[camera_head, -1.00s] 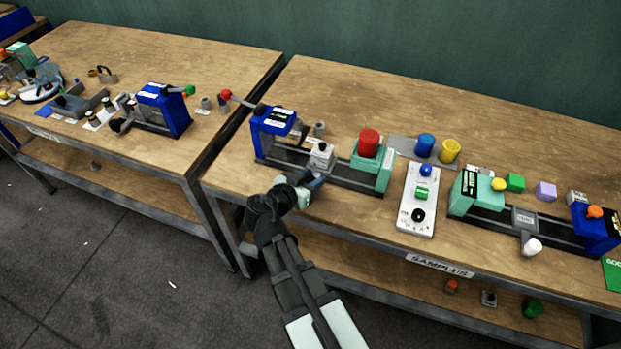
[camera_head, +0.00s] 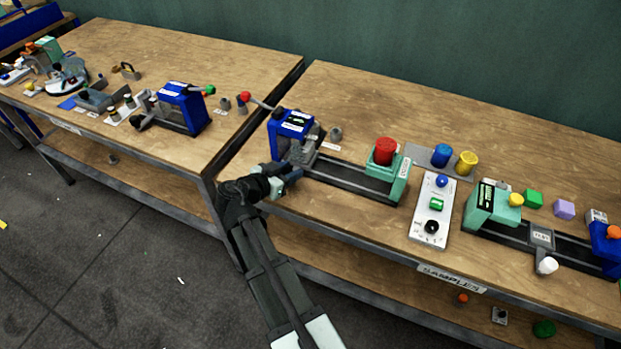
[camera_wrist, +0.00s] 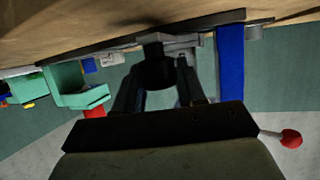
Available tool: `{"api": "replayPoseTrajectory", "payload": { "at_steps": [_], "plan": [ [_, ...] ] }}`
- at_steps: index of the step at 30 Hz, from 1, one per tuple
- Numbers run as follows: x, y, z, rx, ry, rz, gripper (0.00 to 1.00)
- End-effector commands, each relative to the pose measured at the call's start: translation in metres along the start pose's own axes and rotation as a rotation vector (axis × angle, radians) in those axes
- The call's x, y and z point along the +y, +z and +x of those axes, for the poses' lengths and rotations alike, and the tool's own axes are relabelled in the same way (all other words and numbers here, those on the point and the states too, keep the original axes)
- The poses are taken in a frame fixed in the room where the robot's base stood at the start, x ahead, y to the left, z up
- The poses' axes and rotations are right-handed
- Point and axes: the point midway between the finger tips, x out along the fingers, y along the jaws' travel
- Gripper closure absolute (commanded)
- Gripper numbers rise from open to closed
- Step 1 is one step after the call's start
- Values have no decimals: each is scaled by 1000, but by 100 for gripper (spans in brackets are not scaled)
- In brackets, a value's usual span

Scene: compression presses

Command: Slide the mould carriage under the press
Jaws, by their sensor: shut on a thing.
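The grey mould carriage (camera_head: 304,152) sits on a dark rail (camera_head: 350,177) at the rail's left end, right at the blue press (camera_head: 291,124). How far it reaches under the press head is hard to tell. My gripper (camera_head: 285,177) is at the front of the rail, shut on the carriage's handle. In the wrist view, a dark round handle (camera_wrist: 157,72) is between the fingers, with the grey carriage (camera_wrist: 180,42) beyond it. The press's blue column (camera_wrist: 230,65) is close beside it there. The press lever has a red knob (camera_head: 245,96), pointing up and left.
A green end block (camera_head: 391,178) with a red cylinder (camera_head: 386,150) stands at the rail's right end. A white control box (camera_head: 433,208) is right of it, then a second press station. The rail's middle is clear. Another blue press (camera_head: 183,103) stands on the left table.

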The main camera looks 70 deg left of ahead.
Motion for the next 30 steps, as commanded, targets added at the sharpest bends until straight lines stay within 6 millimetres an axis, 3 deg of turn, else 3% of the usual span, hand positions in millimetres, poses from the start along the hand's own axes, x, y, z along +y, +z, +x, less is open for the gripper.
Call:
{"api": "replayPoseTrajectory", "payload": {
  "at_steps": [3,13,14,15,20,30],
  "plan": [
    [-15,1,-3,1,-1,1,100],
    [-19,2,-5,1,-7,1,100],
    [-19,2,-5,1,-8,1,60],
    [-20,2,-5,1,-8,1,56],
    [-18,2,-5,0,-5,1,40],
    [-16,2,-8,1,-2,1,40]
  ]
}}
